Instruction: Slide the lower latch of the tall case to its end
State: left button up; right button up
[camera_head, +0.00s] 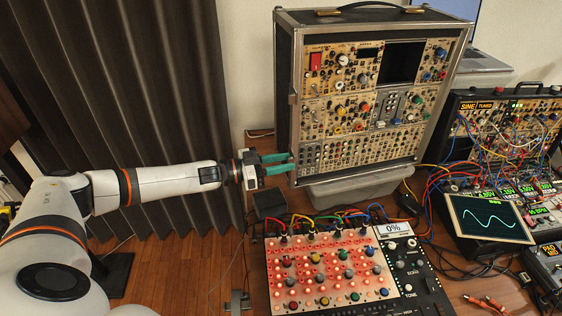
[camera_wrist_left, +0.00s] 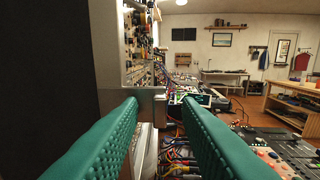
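The tall case (camera_head: 284,85) stands upright at the back of the table, its front full of modules and knobs. My left gripper (camera_head: 292,162) is at the lower left edge of the case, with its green fingers apart. In the left wrist view, my left gripper (camera_wrist_left: 160,101) is open, and a small metal block (camera_wrist_left: 151,104), which looks like the lower latch, shows between the fingertips at the case's edge (camera_wrist_left: 110,50). I cannot tell whether a finger touches it. In the head view the latch is too small or hidden to make out. My right gripper is not in view.
A grey support (camera_head: 360,188) sits under the case. A mixer with coloured knobs (camera_head: 325,270) and a small dark box (camera_head: 270,203) stand in front. A patched synth (camera_head: 510,125) and an oscilloscope screen (camera_head: 488,218) stand at right. Loose cables cross the table. A dark curtain (camera_head: 130,80) hangs behind my arm.

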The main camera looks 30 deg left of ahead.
pick_arm(q)
jog(key=shift+c, duration=0.3)
grip_shut()
jog(key=shift+w+a+b, duration=0.6)
jog(key=shift+w+a, duration=0.35)
jog(key=shift+a, duration=0.1)
jog(key=shift+c, duration=1.9)
grip_release()
jog(key=shift+r, duration=0.15)
jog(key=o, duration=0.4)
jog(key=shift+w, duration=0.1)
jog(key=shift+o, duration=0.2)
